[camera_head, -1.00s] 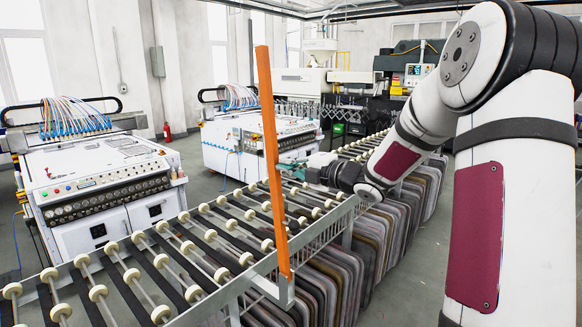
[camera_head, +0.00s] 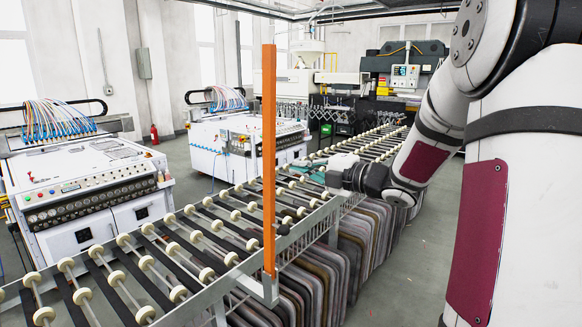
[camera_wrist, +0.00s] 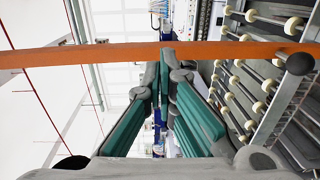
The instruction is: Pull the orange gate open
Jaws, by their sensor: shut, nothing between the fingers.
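The orange gate (camera_head: 269,160) is a long thin bar standing upright at the near edge of the roller conveyor in the head view. In the wrist view the orange bar (camera_wrist: 110,56) runs across the whole picture. My gripper (camera_head: 312,178) is right of the bar in the head view, over the conveyor; its fingertips are small there. In the wrist view my gripper (camera_wrist: 164,62) has its teal-padded fingers brought together, with nothing held. The fingertips overlap the lower edge of the bar in the picture; I cannot tell if they touch it.
The roller conveyor (camera_head: 208,275) runs diagonally from front left to back right. Dark sheets (camera_head: 345,250) hang or stand below its near side. White machines (camera_head: 85,180) stand beyond it. Open floor (camera_head: 425,270) lies to the right of the conveyor.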

